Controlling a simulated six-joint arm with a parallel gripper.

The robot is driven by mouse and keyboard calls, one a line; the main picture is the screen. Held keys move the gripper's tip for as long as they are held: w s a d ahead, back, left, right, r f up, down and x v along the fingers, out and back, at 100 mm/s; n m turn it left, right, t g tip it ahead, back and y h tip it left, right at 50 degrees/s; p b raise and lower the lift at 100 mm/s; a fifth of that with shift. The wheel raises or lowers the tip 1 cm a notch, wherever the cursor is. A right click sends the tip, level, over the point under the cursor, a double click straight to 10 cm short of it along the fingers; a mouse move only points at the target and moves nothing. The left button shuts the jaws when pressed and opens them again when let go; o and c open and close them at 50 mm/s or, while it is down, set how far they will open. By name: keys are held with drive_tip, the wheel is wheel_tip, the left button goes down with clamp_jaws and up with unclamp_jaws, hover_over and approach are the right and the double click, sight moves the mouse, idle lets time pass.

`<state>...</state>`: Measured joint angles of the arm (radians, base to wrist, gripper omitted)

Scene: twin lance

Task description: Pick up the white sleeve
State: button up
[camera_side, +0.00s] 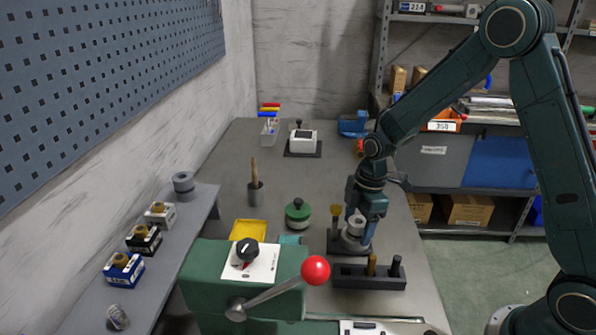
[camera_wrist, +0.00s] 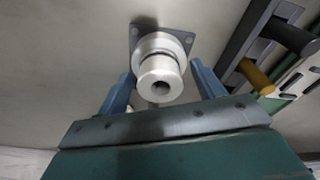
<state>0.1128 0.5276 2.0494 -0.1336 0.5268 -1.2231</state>
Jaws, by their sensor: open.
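The white sleeve (camera_wrist: 158,80) is a short pale cylinder with a dark hole in its end. It sits on a grey base plate with a round collar (camera_wrist: 186,40). In the side view the sleeve (camera_side: 355,224) stands upright just under my gripper (camera_side: 362,212). In the wrist view my gripper (camera_wrist: 162,82) is open, with one blue-grey finger on each side of the sleeve. Gaps show between the fingers and the sleeve, so it is not gripped. The side view does not show clearly how far down the fingers reach.
A dark rack (camera_side: 368,277) with a brass peg and a dark peg stands in front. A green round pot (camera_side: 298,212) and a green machine with a red-knobbed lever (camera_side: 315,270) are further left.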

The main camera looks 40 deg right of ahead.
idle(0.4)
drive_tip(key=c, duration=1.1)
drive_tip(key=shift+r, duration=0.15)
wheel_tip(320, 180, up, 20)
drive_tip(key=shift+f, duration=0.1)
idle(0.4)
